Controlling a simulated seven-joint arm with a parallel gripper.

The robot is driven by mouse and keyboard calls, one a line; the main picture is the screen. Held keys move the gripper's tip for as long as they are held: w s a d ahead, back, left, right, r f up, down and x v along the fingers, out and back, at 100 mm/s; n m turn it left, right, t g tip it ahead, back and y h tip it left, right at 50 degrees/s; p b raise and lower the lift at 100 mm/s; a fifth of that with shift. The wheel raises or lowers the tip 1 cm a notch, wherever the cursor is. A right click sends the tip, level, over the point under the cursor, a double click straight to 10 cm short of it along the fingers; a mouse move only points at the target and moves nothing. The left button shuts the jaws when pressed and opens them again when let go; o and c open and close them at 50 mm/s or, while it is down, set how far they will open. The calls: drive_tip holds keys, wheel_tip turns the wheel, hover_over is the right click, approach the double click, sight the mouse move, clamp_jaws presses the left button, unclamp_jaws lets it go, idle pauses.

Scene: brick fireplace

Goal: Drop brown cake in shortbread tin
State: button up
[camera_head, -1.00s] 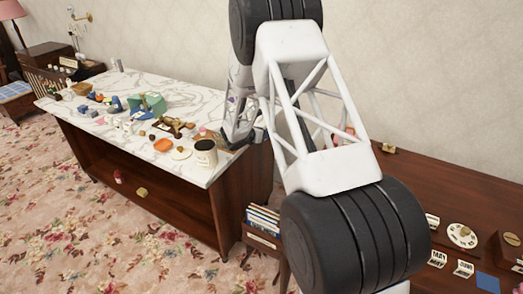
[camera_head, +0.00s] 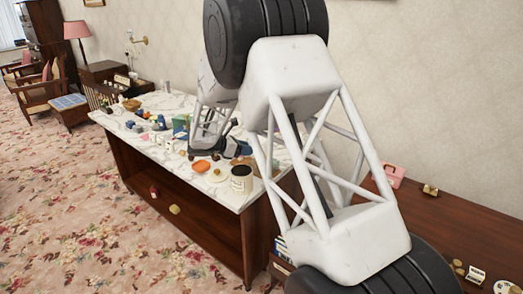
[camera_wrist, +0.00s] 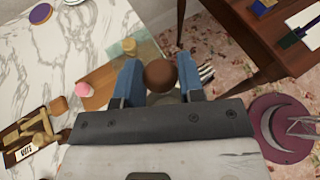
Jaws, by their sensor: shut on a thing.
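A round brown cake (camera_wrist: 160,75) sits between the blue fingers of my gripper (camera_wrist: 160,84) in the wrist view. My gripper is shut on it and holds it above the scene below. In the head view my gripper (camera_head: 222,143) is over the marble-topped table, small and partly hidden by its own links. I cannot surely tell which thing is the shortbread tin. A dark box (camera_wrist: 12,134) holding tan, finger-shaped pieces lies at the left of the wrist view, with a small lettered label.
The marble tabletop (camera_head: 150,147) carries many small things. A pale cylindrical container (camera_head: 241,178) and an orange item (camera_head: 201,166) are near its front right. A purple round object (camera_wrist: 284,125) lies right.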

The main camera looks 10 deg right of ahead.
drive_tip(key=shift+s+v, duration=0.2)
drive_tip(key=shift+v, duration=1.25)
drive_tip(key=shift+f, duration=0.3)
drive_tip(key=shift+f, duration=2.85)
drive_tip(key=o, duration=1)
drive_tip(key=shift+r, duration=0.1)
drive_tip(key=shift+r, duration=2.4)
